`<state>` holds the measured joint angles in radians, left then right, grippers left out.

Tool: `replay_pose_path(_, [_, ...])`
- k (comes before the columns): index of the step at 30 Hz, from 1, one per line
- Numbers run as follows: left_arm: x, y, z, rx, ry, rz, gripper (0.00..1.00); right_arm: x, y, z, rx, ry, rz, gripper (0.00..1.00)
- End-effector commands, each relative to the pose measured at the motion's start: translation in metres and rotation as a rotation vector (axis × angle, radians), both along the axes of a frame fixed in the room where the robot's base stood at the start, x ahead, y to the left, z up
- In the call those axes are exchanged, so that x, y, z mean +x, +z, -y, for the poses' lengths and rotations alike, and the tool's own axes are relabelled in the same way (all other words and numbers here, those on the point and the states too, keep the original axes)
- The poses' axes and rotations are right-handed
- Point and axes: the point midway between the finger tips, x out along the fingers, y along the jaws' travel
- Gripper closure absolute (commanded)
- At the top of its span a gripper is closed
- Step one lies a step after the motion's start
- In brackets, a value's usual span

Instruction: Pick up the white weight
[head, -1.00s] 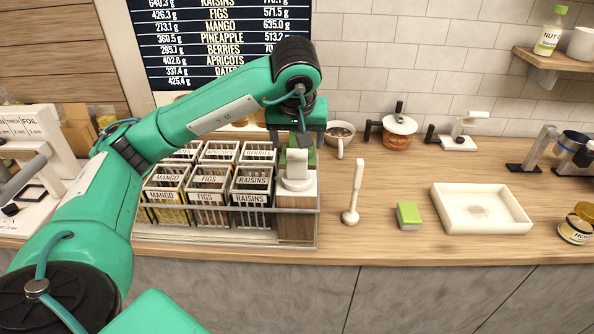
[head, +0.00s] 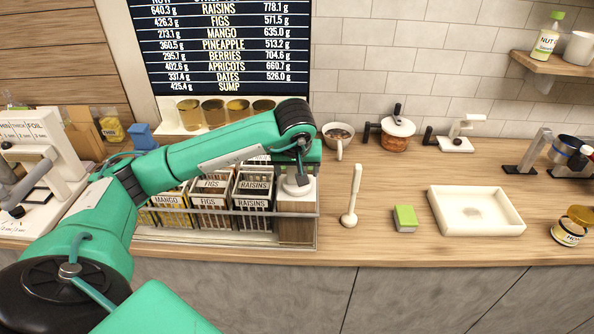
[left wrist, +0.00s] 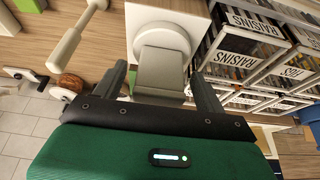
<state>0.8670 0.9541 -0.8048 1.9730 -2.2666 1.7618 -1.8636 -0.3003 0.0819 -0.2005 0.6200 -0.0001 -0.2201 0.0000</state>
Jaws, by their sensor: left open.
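The white weight (head: 297,191) stands on a wooden block at the right end of the wire rack, mostly hidden by my arm in the head view. In the left wrist view its round base and upright grey-white upper part (left wrist: 161,62) show. My left gripper (left wrist: 161,84) is open, with one finger on either side of the weight's upper part; I cannot tell whether they touch it. In the head view the left gripper (head: 299,178) is down at the weight. My right gripper is not in view.
Baskets of dried fruit (head: 251,203) fill the rack just left of the weight.

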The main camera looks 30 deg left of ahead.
Motion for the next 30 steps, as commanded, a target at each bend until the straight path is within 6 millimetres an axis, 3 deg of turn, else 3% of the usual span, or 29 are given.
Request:
replay_pose_path(6, [0.006,-0.017,-0.004,-0.001,0.001,-0.002,0.27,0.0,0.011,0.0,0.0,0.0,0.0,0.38])
replay_pose_path(14, [0.007,-0.02,-0.004,-0.001,0.0,0.0,0.27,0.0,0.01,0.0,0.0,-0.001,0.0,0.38])
replay_pose_path(21, [0.008,-0.018,-0.004,-0.002,0.0,0.003,0.71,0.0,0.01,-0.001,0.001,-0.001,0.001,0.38])
replay_pose_path(30, [0.008,-0.017,-0.004,-0.001,0.001,0.004,0.71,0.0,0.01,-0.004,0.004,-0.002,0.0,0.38])
